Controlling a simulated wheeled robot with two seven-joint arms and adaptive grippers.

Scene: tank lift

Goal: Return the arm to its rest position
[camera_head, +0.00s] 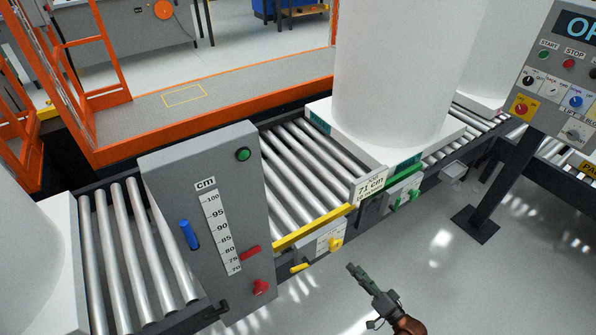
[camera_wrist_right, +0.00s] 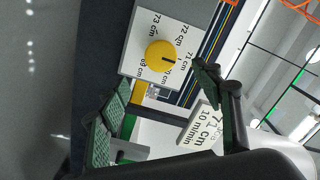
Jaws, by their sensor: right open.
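My right gripper (camera_head: 366,279) is in the lower middle of the head view, over the grey floor in front of the conveyor. It is apart from the conveyor's controls and holds nothing that I can see. In the right wrist view its two dark fingers (camera_wrist_right: 165,112) stand apart, with green pads. Beyond them are a yellow dial (camera_wrist_right: 161,56) on a white plate marked in cm and a tag (camera_wrist_right: 203,125) reading 71 cm and 10 m/min. The same tag (camera_head: 371,187) and yellow dial (camera_head: 335,244) show in the head view. My left gripper is not in view.
A large white tank (camera_head: 393,75) stands on the roller conveyor (camera_head: 292,165). A grey cabinet (camera_head: 200,170) with a cm scale, blue handle and red knob stands at left. A control panel (camera_head: 562,85) on a post is at right. Open floor lies at lower right.

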